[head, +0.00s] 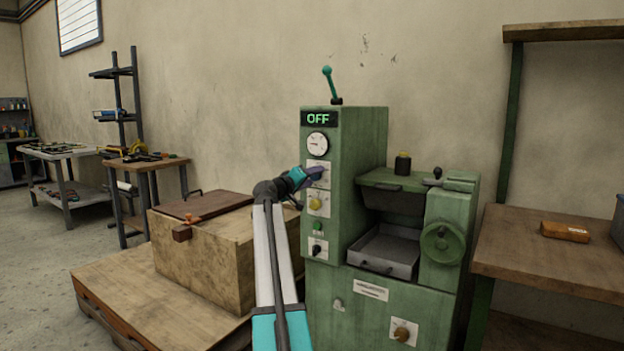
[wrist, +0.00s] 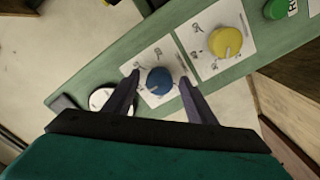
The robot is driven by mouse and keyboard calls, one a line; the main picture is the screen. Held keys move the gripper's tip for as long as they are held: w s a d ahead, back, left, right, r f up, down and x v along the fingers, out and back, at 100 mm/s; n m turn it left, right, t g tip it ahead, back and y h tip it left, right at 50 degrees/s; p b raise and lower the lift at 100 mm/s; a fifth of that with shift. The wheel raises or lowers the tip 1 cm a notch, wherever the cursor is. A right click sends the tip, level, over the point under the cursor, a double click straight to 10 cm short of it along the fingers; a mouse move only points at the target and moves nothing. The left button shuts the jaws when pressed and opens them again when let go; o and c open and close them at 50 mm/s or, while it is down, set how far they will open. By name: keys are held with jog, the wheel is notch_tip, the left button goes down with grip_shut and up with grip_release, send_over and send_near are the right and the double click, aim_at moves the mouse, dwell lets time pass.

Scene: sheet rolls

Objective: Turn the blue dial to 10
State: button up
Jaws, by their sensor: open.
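The blue dial (wrist: 159,81) sits on a white plate (wrist: 160,62) on the green machine's narrow front panel. It has a pale pointer mark; I cannot read the numbers around it. My gripper (wrist: 157,80) is open, with one finger on each side of the blue dial. I cannot tell whether the fingers touch it. In the head view my gripper (head: 318,172) is at the panel, below the round gauge, and hides the blue dial. The green machine (head: 346,180) shows OFF on its display (head: 320,118).
A yellow dial (head: 315,204) is just below; it also shows in the wrist view (wrist: 225,41). A gauge (head: 318,144) is above. A green button (head: 317,226) and black switch (head: 317,248) are lower. A wooden crate (head: 205,255) stands left of the machine, a workbench (head: 550,250) right.

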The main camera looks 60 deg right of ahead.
jog(key=a+p, duration=0.2)
jog(key=a, duration=1.1)
jog(key=shift+a+p, duration=0.3)
jog(key=shift+a, duration=0.1)
